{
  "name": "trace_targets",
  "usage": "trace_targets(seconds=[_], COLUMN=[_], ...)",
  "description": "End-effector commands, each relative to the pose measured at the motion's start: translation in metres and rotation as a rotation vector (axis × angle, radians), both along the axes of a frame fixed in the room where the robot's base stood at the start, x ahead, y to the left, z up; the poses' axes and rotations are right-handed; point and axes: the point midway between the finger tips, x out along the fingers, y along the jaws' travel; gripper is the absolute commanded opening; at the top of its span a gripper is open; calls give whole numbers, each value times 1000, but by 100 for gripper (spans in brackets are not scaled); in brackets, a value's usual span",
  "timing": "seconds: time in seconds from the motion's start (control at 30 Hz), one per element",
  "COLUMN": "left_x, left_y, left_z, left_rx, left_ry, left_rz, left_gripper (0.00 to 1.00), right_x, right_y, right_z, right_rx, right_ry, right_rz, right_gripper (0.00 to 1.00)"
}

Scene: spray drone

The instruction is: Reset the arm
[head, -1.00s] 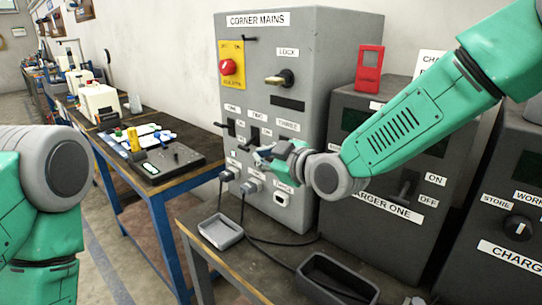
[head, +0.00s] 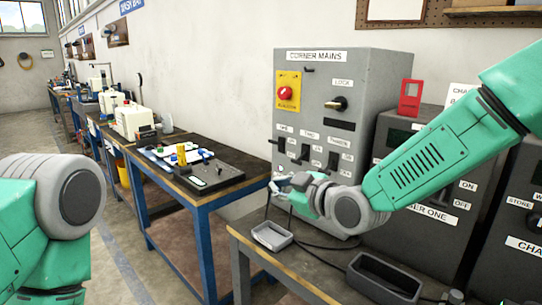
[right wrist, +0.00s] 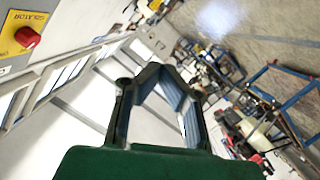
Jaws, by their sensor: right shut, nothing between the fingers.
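My right arm reaches in from the right in the head view. My right gripper (head: 280,188) is shut and empty, in the air by the lower left edge of the grey CORNER MAINS cabinet (head: 388,75). The right wrist view shows its dark fingers (right wrist: 158,72) brought together at the tips, with nothing held. My left arm shows only as a green link and grey joint at the left edge; my left gripper is out of view. The cabinet has a red knob (head: 285,93) on a yellow plate, a lock and several lower switches, partly close behind the gripper.
A small grey tray (head: 272,247) and a larger dark tray (head: 385,292) sit on the near bench below my arm. The CHARGER ONE box (head: 400,244) stands right of the cabinet. A blue-legged bench (head: 258,153) holds a board of parts (head: 222,180). Floor is open at left.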

Motion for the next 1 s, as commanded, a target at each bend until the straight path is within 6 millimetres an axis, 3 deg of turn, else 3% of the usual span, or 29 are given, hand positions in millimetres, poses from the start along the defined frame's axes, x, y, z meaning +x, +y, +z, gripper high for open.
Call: trace_targets(seconds=[0.37,0.67,0.87,1.0], left_x=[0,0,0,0], left_y=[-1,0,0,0], left_z=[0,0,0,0], left_rx=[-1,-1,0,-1], left_ry=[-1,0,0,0], left_rz=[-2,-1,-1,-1], left_gripper=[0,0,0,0], right_x=[-25,-79,-168,-249], right_y=[-17,-56,-119,-168], right_z=[-77,-179,-278,-332], right_rx=[4,8,8,-6], right_ry=[193,470,789,1011], right_rz=[-57,-171,-354,-528], right_gripper=[0,0,0,0])
